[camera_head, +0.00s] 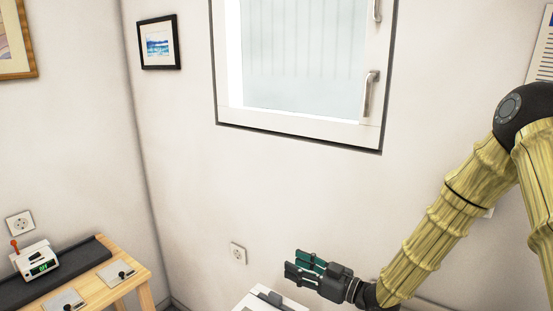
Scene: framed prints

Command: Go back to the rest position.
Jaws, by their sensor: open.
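My gripper (304,267) is at the bottom middle of the head view, at the end of my yellow, bamboo-textured arm, which reaches in from the right. Its dark green fingers point left and are parted, with nothing between them. It is in front of or above a white box-like object (246,304) at the bottom edge, whose lower part is cut off. I cannot tell how far apart the two are.
A wooden table (139,277) at lower left bears a dark strip, a white device with a green display (40,262) and two grey plates. A window (300,60) and a framed print (159,43) are on the walls.

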